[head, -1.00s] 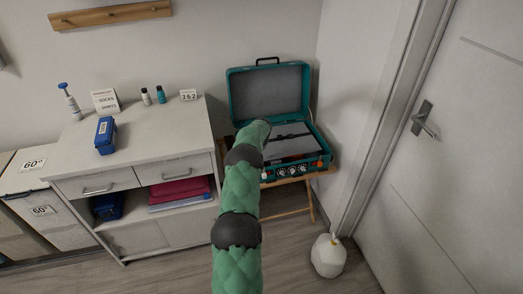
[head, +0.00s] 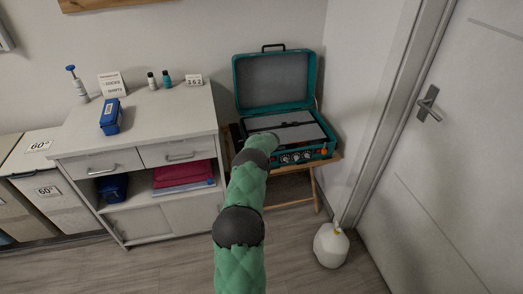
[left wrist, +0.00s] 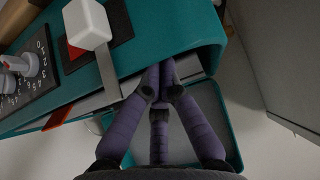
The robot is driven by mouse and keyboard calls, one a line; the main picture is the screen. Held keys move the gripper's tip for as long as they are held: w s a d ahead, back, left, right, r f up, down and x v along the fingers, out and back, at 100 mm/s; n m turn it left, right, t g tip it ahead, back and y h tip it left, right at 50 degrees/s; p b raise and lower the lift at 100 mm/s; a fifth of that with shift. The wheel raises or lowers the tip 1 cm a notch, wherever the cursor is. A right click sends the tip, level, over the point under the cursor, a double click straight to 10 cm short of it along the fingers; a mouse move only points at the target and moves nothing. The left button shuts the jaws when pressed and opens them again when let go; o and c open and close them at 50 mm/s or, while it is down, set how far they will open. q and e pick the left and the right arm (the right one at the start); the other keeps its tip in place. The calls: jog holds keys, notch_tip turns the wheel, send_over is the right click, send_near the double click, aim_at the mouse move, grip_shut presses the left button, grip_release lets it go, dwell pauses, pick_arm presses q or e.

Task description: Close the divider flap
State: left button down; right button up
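The teal case (head: 237,88) stands open on a wooden stand, its grey-lined lid raised against the wall. Inside lies a light grey divider flap (head: 302,133), apparently close to flat, with a dark line across its back part. My green arm covers the case's front left corner and hides its gripper in the head view. In the left wrist view, the purple fingers of my left gripper (left wrist: 161,74) come together at the tips, beside the teal case wall (left wrist: 180,28) and a grey panel edge. I cannot tell whether they touch it. My right gripper is out of view.
Knobs and an orange part (head: 324,151) line the case front. A cabinet (head: 190,118) with small bottles stands to the left.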

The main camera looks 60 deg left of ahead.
pick_arm(q)
jog(key=shift+s+d+f, duration=0.15)
jog(key=shift+d+f, duration=0.05)
jog(key=shift+f, duration=0.35)
jog(key=shift+d, duration=0.1)
jog(key=shift+d+r, duration=0.1)
jog(key=v, duration=1.2)
jog(key=shift+a+r, duration=0.35)
